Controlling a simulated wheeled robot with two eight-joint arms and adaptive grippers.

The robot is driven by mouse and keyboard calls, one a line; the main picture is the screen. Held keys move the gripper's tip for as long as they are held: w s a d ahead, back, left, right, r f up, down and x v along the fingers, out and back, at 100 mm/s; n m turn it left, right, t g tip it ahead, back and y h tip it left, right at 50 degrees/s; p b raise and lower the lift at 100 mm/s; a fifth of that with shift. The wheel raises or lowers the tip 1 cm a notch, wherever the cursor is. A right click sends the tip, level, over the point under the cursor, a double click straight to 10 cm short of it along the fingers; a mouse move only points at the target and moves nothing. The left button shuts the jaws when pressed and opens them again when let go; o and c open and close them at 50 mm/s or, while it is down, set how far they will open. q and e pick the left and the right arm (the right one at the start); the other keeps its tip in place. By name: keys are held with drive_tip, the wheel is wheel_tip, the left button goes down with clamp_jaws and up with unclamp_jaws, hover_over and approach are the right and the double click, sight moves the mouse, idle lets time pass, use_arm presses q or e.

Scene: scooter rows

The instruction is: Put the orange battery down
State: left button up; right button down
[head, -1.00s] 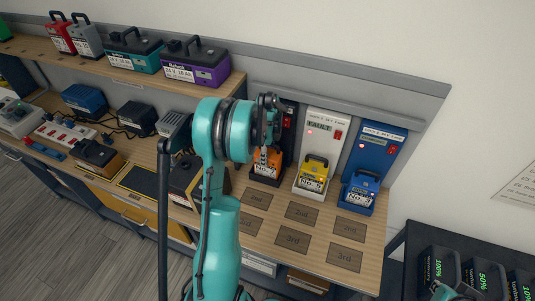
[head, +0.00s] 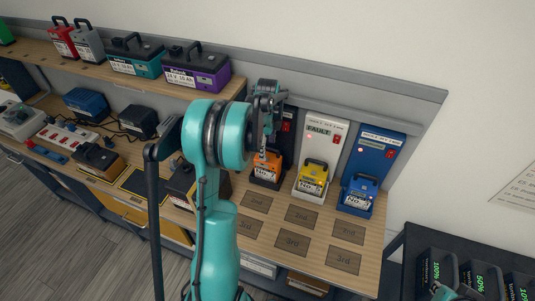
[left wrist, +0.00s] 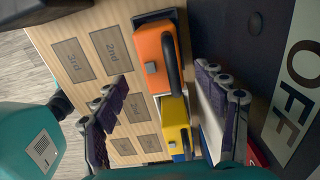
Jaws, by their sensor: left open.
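The orange battery (head: 267,166) sits upright in the dark charger (head: 287,130) at the left end of the charger row. In the left wrist view the orange battery (left wrist: 153,62) shows with its black handle, and nothing grips it. My left gripper (head: 263,148) is open just above and in front of this battery. In the left wrist view its fingers (left wrist: 165,112) are spread wide, with the batteries seen beyond them. Part of my right arm shows at the bottom right edge of the head view; its fingers cannot be made out.
A yellow battery (head: 312,179) sits in the white charger (head: 322,130), whose screen reads FAULT. A blue battery (head: 358,194) sits in the blue charger (head: 378,148). Marked pads (head: 301,216) in front are bare. A shelf (head: 130,80) with several batteries is at upper left. A dark rack (head: 408,247) stands lower right.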

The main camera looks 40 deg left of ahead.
use_arm(q)
drive_tip(key=s+d+r+n+t, duration=0.2)
drive_tip(key=s+d+r+n, duration=0.15)
drive_tip(key=d+r, duration=0.7)
drive_tip(key=s+d+n+t, duration=0.5)
drive_tip(key=s+d+n, duration=0.6)
drive_tip(key=s+d, duration=0.3)
drive_tip(key=shift+d+r+p, duration=0.35)
drive_tip(key=shift+d+r, duration=0.1)
drive_tip(key=shift+d, duration=0.6)
